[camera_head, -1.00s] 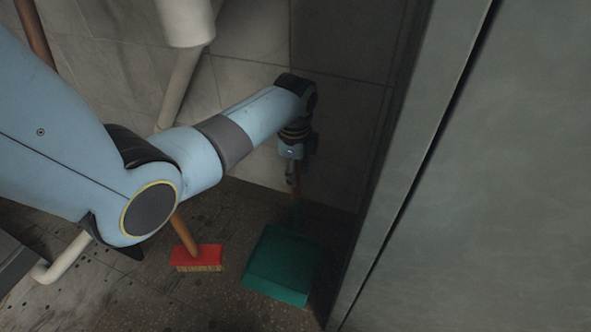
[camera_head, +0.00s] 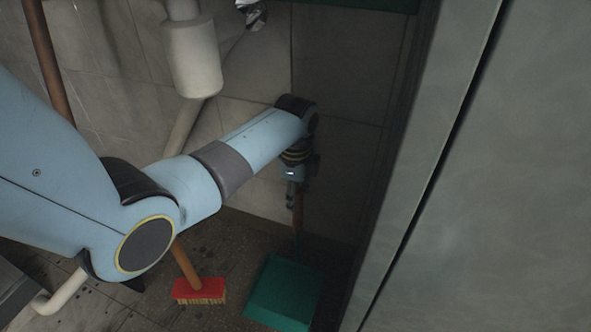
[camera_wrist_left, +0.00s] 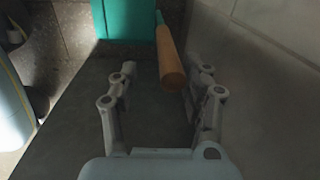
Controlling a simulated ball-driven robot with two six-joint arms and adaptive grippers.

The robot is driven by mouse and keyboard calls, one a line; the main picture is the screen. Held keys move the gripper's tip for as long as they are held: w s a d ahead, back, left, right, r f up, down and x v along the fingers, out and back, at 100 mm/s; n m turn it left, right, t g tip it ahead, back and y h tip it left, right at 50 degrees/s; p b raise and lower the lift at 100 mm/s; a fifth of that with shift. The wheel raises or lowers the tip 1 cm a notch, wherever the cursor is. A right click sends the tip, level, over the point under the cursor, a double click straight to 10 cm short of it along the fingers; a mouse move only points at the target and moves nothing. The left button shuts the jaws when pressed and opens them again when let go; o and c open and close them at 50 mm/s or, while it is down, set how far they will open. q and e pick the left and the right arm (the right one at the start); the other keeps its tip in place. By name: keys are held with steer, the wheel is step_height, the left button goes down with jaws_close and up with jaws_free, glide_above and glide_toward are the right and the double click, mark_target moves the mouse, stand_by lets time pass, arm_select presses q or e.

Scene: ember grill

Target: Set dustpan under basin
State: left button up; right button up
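The green dustpan (camera_head: 285,292) lies on the dark floor beside the grey panel in the head view. Its wooden handle (camera_head: 298,208) stands up from the pan, and it also shows in the left wrist view (camera_wrist_left: 172,68). My left gripper (camera_head: 292,192) is at the top of the handle. In the left wrist view my left gripper (camera_wrist_left: 163,104) is open, with the handle's end between its fingers, closer to the right one. Contact cannot be told. The basin's bowl is not clearly seen; a white drain trap (camera_head: 190,55) hangs at the top. My right gripper is not in view.
A red brush (camera_head: 198,290) with a wooden stick stands on the floor left of the dustpan. A tall grey panel (camera_head: 480,190) closes off the right side. A tiled wall (camera_head: 262,75) is behind. A wooden pole (camera_head: 48,65) leans at the upper left.

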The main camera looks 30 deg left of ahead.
arm_select(q)
step_height(320, 180, up, 7)
steer(key=p, duration=0.3)
steer(key=s+f+n, duration=0.2)
steer(key=s+n, duration=0.5)
steer(key=s, duration=0.9)
steer(key=s+f+n, duration=0.2)
steer(key=s+n, duration=0.5)
steer(key=s, duration=1)
steer(key=shift+s+d+f+y, duration=0.25)
steer(key=shift+s+d+y, duration=0.05)
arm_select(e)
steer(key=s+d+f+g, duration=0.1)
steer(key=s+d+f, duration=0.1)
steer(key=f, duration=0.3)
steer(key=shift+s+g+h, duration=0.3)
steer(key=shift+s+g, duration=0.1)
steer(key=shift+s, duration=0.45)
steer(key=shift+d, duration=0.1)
